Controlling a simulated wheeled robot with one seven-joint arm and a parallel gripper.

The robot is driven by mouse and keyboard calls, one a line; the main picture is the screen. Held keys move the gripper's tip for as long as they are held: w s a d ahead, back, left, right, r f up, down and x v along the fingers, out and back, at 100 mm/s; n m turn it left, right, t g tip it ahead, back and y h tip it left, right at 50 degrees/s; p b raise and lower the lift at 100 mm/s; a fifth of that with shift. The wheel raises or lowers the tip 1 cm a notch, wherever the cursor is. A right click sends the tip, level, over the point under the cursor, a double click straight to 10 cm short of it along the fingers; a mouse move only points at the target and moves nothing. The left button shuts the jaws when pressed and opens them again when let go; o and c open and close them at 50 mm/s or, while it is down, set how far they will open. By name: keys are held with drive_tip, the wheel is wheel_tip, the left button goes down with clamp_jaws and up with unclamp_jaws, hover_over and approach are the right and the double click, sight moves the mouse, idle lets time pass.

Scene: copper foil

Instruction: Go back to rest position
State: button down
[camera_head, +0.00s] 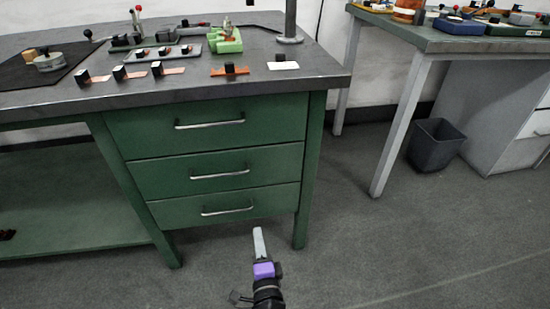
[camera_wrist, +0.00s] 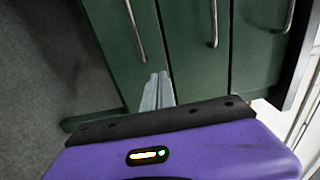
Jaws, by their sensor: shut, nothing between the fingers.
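My gripper (camera_head: 258,236) is low in the head view, in front of the green drawer cabinet (camera_head: 125,143) and near its bottom drawer. Its two grey fingers are together, with nothing between them. In the wrist view, the closed fingers (camera_wrist: 158,90) show above the purple gripper body, with the green drawer fronts and metal handles behind them. The drawers look shut.
A grey-topped workbench (camera_head: 200,93) holds several small parts, trays and a green fixture (camera_head: 224,42). A second table (camera_head: 445,42) stands at the right, with a dark bin (camera_head: 436,146) on the floor beneath it. The floor (camera_head: 400,245) at lower right is clear.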

drive_tip(key=s+r+n+y, duration=0.2)
drive_tip(key=s+r+n, duration=0.1)
drive_tip(key=r+n, duration=0.3)
drive_tip(key=s+d+r+n+g+h, duration=0.1)
drive_tip(key=s+d+r+n+h, duration=0.15)
drive_tip(key=s+d, duration=0.9)
drive_tip(key=s+d+r+n+g+h, duration=0.1)
drive_tip(key=s+d+r+n+h, duration=0.2)
drive_tip(key=s+d, duration=0.8)
drive_tip(key=s+d+r+n+h, duration=0.1)
drive_tip(key=s+d+r+n, duration=0.4)
drive_tip(key=s, duration=1.1)
wheel_tip(320, 180, up, 27)
drive_tip(key=d+m+p, duration=0.1)
drive_tip(key=p, duration=2.8)
drive_tip(key=shift+w+d+r+m+g, duration=0.15)
drive_tip(key=shift+d+r+m+g, duration=0.05)
drive_tip(key=shift+m+g, duration=0.15)
drive_tip(key=shift+h, duration=0.25)
